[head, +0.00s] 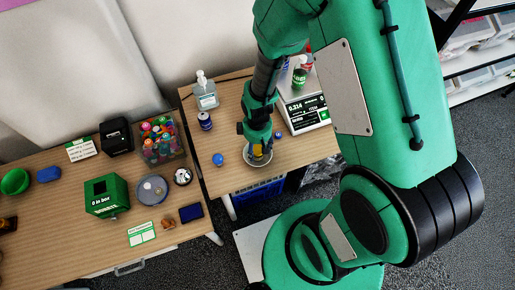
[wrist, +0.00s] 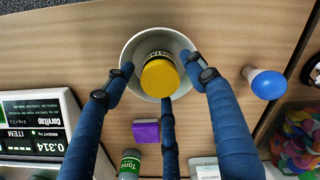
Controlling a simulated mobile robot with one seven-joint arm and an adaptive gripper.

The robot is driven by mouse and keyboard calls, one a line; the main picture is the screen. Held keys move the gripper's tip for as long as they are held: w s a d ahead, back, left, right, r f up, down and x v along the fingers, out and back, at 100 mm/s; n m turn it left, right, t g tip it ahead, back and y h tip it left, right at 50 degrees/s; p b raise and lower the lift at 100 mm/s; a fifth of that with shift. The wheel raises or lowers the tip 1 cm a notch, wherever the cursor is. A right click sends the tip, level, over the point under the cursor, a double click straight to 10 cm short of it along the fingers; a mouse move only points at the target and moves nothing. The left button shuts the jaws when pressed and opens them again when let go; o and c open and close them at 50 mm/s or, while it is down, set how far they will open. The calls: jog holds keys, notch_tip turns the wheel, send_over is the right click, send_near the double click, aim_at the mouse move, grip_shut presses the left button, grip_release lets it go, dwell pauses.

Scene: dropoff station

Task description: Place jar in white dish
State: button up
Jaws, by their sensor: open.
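The jar, with a yellow lid (wrist: 160,78) and a dark label, is inside the white dish (wrist: 132,47). In the head view the jar (head: 257,153) shows only in part beneath my gripper, with the dish rim (head: 258,164) around it. My gripper (wrist: 163,82) is open, its blue fingers spread around the jar with visible gaps beside the lid. In the head view my gripper (head: 257,142) is right above the dish. The jar's base is hidden, so I cannot tell exactly how it rests.
A blue round object (wrist: 267,84) is near the dish. A purple block (wrist: 146,131) and a green-labelled container (wrist: 130,164) lie on the other side. A scale (head: 304,112) stands right of the gripper. A sanitizer bottle (head: 205,93) and blue can (head: 205,121) stand behind.

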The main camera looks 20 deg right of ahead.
notch_tip(320, 180, up, 12)
jog(key=p, duration=0.2)
jog(key=shift+f+p, duration=0.25)
jog(key=shift+p, duration=0.15)
dwell(0.5)
notch_tip(320, 180, up, 22)
jog(key=m+t, duration=0.3)
jog(key=m, duration=0.1)
send_over(257, 149)
jog(key=s+d, duration=0.2)
jog(key=s+r+m+t, duration=0.2)
jog(key=s+r+m, duration=0.1)
jog(key=s+r, duration=0.7)
notch_tip(257, 149, up, 5)
jog(key=shift+s+d+f+m+t, duration=0.15)
jog(key=shift+d+m+t, duration=0.15)
jog(key=shift+d+m, duration=0.1)
